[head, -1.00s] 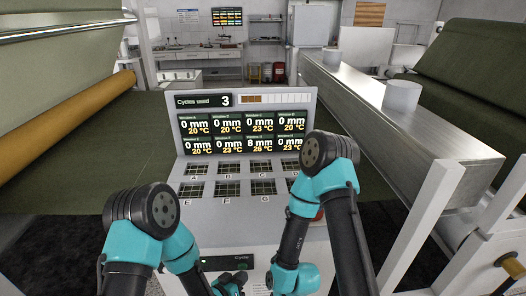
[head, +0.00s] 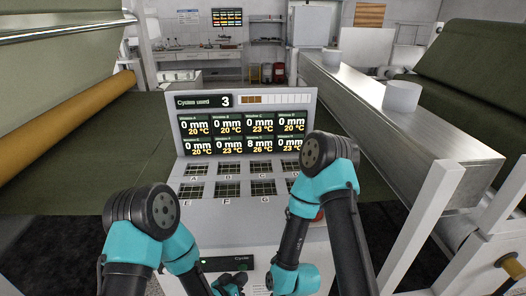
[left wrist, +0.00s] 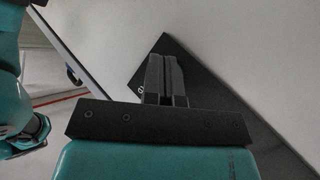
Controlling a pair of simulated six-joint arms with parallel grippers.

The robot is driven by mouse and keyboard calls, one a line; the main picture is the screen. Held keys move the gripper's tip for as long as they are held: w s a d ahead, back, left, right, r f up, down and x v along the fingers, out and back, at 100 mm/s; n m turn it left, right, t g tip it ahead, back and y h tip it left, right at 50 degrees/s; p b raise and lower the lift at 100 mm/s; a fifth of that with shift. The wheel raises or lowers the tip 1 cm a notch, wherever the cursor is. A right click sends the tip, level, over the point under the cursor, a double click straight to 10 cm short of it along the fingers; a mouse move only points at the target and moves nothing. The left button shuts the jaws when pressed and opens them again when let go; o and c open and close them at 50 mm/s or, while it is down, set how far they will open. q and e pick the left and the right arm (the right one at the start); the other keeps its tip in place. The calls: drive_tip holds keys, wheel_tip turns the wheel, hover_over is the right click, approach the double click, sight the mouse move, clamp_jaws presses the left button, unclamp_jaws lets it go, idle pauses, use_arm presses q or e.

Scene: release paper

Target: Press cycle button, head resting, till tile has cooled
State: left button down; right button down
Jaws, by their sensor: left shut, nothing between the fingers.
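The console display (head: 246,122) reads "Cycles used 3". Its seventh readout (head: 260,144) shows 8 mm and 26 °C; the others that I can read show 0 mm and 20 or 23 °C. Lettered grid windows (head: 227,189) lie below on the sloping panel. The "Cycle" plate (head: 227,264) with a green light is low on the console front. My left gripper (head: 243,278) is low at this plate. In the left wrist view its fingers (left wrist: 166,75) are shut and empty, over a dark plate; whether they touch the button is hidden. My right gripper does not show clearly.
A red part (head: 320,215) shows partly behind my right arm. A metal beam (head: 420,125) with white cylinders runs along the right. A yellow-brown roll (head: 60,118) and green fabric (head: 60,180) are at the left. White posts (head: 425,215) stand right of the console.

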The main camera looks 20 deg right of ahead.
use_arm(q)
drive_tip(key=shift+w, duration=0.1)
idle(0.4)
drive_tip(key=shift+w+d, duration=0.15)
drive_tip(key=shift+w, duration=0.2)
idle(0.3)
drive_tip(key=shift+s, duration=0.5)
drive_tip(key=s+a, duration=0.2)
drive_tip(key=s, duration=0.3)
drive_tip(key=shift+s, duration=0.3)
drive_tip(key=shift+a, duration=0.1)
idle(0.8)
